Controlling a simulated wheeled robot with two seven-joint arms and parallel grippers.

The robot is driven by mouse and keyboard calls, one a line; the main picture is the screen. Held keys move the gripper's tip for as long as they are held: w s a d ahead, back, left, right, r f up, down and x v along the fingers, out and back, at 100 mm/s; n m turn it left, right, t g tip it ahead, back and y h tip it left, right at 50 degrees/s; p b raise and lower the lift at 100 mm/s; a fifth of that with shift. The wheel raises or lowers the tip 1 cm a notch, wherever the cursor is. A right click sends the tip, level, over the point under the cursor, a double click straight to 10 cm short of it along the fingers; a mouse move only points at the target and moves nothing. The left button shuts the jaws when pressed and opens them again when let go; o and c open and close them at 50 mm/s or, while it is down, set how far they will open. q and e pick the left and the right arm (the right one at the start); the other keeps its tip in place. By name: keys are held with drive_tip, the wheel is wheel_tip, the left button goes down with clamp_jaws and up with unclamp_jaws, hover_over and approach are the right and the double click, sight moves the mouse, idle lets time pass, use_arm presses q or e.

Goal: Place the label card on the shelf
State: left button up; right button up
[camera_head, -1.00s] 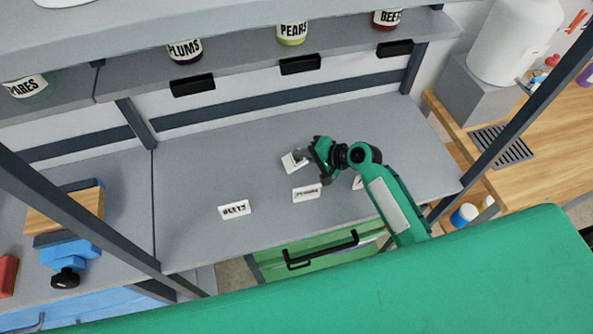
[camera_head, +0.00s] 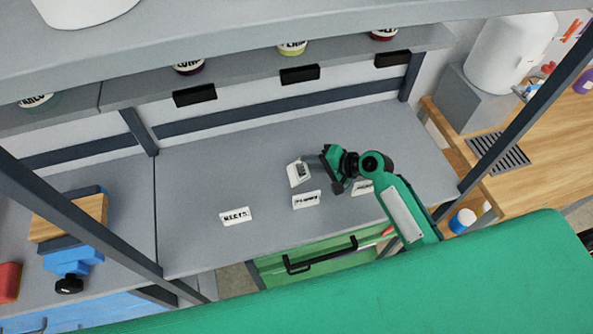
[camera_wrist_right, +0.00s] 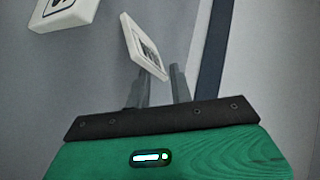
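A white label card (camera_head: 298,174) with dark print sits at the fingertips of my right gripper (camera_head: 325,171), over the grey shelf top (camera_head: 200,180). Its text is turned sideways and unreadable. In the right wrist view the card (camera_wrist_right: 143,46) is tilted, just beyond and overlapping the two grey fingers (camera_wrist_right: 158,85). A gap shows between the fingers; whether they clamp the card is unclear. A BEETS card (camera_head: 236,216), a PLUMS card (camera_head: 306,200) and a partly hidden card (camera_head: 361,188) stand on the top. My left gripper is not in view.
Several black blank holders (camera_head: 299,75) line the upper shelf edge (camera_head: 240,75), with labelled jars (camera_head: 292,47) above. Dark posts (camera_head: 85,225) stand at both sides. A blue vise (camera_head: 75,262) is at left. A green drawer (camera_head: 330,262) is below.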

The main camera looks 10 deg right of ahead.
drive_tip(key=p+v, duration=0.1)
drive_tip(key=v, duration=0.3)
drive_tip(key=shift+r+p, duration=0.1)
drive_tip(key=shift+p, duration=0.25)
drive_tip(key=shift+s+d, duration=0.2)
drive_tip(key=shift+s, duration=0.05)
wheel_tip(320, 180, up, 7)
drive_tip(key=s+d+p, duration=0.1)
drive_tip(key=d+p, duration=0.1)
drive_tip(key=p, duration=0.4)
drive_tip(key=shift+s+r+p, duration=0.25)
drive_tip(key=shift+s+p, duration=0.05)
